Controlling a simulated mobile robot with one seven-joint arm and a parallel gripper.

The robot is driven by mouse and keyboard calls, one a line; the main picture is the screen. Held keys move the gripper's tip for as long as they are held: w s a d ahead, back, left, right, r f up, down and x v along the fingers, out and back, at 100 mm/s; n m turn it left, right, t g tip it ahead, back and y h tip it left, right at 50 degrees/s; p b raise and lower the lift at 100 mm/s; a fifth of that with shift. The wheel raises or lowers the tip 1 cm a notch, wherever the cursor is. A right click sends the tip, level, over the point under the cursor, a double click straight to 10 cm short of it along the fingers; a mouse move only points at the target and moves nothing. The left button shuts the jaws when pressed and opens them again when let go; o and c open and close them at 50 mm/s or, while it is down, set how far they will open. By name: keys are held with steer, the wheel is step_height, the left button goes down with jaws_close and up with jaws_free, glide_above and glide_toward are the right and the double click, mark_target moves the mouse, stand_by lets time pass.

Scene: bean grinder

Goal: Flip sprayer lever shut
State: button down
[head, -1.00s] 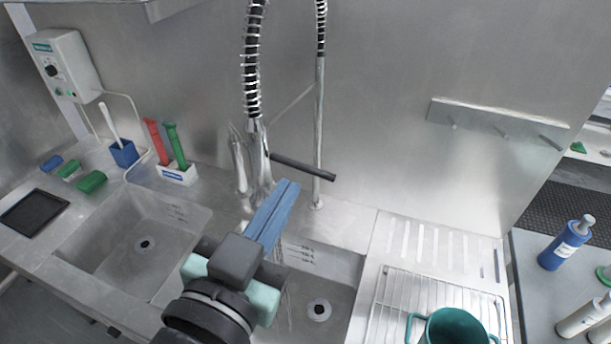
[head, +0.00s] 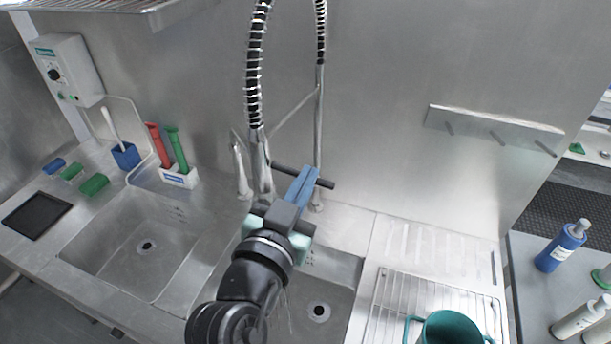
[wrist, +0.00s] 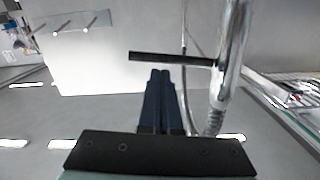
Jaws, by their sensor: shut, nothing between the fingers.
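The sprayer (head: 262,168) hangs at the end of a spring hose above the sinks. Its lever (head: 326,184), a black bar, sticks out sideways to the right. My gripper (head: 311,171) has blue fingers that are shut and empty. In the head view the fingers overlap the lever and hide its middle. In the wrist view the fingertips (wrist: 161,73) lie just below the lever (wrist: 165,58), left of the metal sprayer (wrist: 226,75). I cannot tell whether they touch the lever. Thin pale streaks, perhaps water, show faintly in the right sink.
An upright metal pipe (head: 318,120) stands close behind the lever. A wire rack (head: 388,300) with a teal pot (head: 450,328) is at the right. Brushes in a white holder (head: 178,177) stand at the left. The left sink (head: 120,265) is clear.

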steer(key=shift+f, duration=0.1)
steer(key=shift+f+m+b, duration=0.2)
steer(key=shift+m+b, duration=0.1)
steer(key=shift+b, duration=0.45)
